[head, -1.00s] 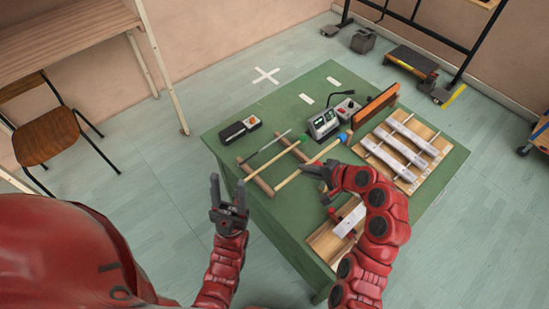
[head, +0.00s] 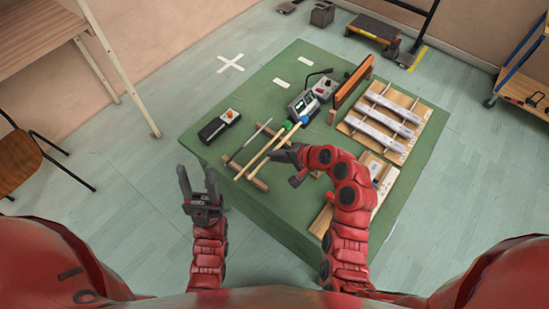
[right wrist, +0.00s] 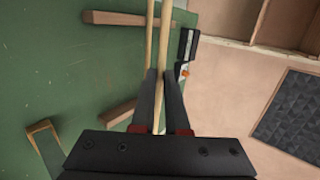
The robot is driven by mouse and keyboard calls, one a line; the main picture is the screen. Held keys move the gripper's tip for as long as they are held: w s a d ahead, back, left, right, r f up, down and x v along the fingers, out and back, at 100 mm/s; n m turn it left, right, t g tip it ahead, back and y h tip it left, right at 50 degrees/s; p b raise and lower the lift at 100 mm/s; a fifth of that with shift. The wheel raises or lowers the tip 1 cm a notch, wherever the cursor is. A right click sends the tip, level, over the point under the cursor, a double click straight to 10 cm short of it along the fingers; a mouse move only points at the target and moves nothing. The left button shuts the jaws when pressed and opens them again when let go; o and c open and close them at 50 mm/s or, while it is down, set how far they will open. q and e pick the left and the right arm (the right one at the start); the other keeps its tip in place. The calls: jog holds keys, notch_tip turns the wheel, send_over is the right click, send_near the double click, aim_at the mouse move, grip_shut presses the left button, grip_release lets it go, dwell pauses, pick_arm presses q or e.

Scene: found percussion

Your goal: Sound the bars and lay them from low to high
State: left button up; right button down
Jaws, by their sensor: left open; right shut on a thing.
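Several pale metal bars (head: 379,130) lie side by side across the rails of a wooden frame on the green table's right part. Another pale bar (head: 384,187) shows at the near right, partly hidden by my right arm. Two mallets with tan sticks, one with a blue head (head: 303,120) and one with a green head (head: 287,125), lie close together. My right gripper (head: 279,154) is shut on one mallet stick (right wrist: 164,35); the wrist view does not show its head. A second stick (right wrist: 149,35) runs beside it. My left gripper (head: 187,180) is open and empty, at the table's near left edge.
Wooden rails (right wrist: 128,18) lie under the sticks.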

jog(key=shift+a+f, duration=0.2)
jog(key=shift+f, duration=0.5)
jog(key=shift+d+r, duration=0.1)
jog(key=shift+d, duration=0.05)
jog(key=shift+d+f+b, duration=0.1)
jog(key=shift+f+b, duration=1.9)
jog(key=shift+f, duration=1.1)
jog(key=shift+f, duration=0.3)
